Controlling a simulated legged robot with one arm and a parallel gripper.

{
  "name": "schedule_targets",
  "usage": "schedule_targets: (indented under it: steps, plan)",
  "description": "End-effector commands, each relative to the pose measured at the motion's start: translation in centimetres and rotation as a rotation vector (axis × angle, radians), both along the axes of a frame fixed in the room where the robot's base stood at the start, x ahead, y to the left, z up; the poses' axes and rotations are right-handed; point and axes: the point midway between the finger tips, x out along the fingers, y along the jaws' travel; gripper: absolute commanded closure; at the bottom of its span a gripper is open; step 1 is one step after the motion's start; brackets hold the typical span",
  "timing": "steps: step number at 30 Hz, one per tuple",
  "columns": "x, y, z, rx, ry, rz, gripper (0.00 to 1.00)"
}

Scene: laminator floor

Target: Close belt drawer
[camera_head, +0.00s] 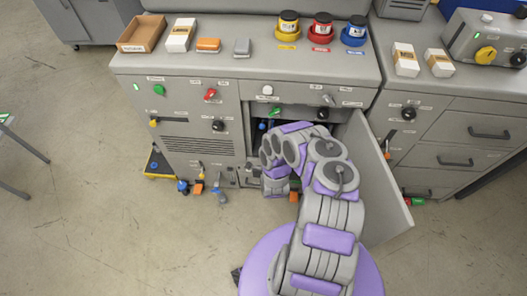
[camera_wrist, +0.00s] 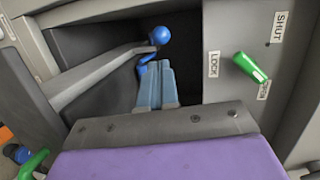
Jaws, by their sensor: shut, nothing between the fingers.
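The grey laminator cabinet (camera_head: 200,120) stands ahead with a dark opening in its front, and a grey door (camera_head: 375,185) is swung open at the right. My arm reaches to this opening and hides much of it in the head view. In the wrist view, my gripper (camera_wrist: 158,72) has its two blue fingers together and empty, pointing into the dark recess. A blue ball knob (camera_wrist: 161,35) on a blue lever is just beyond the fingertips. A green handle (camera_wrist: 251,67) sits on a grey panel (camera_wrist: 222,80) labelled LOCK and SHUT. I cannot tell which part is the belt drawer.
A grey bar (camera_wrist: 100,75) crosses the recess left of the fingers. Several coloured knobs and levers jut from the cabinet front. A cardboard tray (camera_head: 142,34), boxes and jars stand on top. A drawer cabinet (camera_head: 465,130) adjoins at right. The floor at left is mostly clear.

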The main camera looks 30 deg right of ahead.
Motion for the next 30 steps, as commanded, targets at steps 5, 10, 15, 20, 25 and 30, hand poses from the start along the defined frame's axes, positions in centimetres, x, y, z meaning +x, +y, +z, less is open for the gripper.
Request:
schedule_targets:
  steps: [5, 10, 15, 20, 25, 30]
  plan:
    - [3.4, -1.1, -0.9, -0.004, -0.006, -0.001, 1.0]
    - [6.3, -2.0, -1.4, -0.006, -0.006, 0.001, 1.0]
    - [8.1, -2.6, -1.8, -0.003, -0.002, 0.003, 1.0]
    - [8.8, -3.1, -1.7, -0.004, -0.004, 0.002, 1.0]
    - [9.0, -3.1, -1.7, -0.005, -0.002, 0.002, 1.0]
    - [8.9, -3.1, -1.7, -0.004, -0.001, 0.002, 1.0]
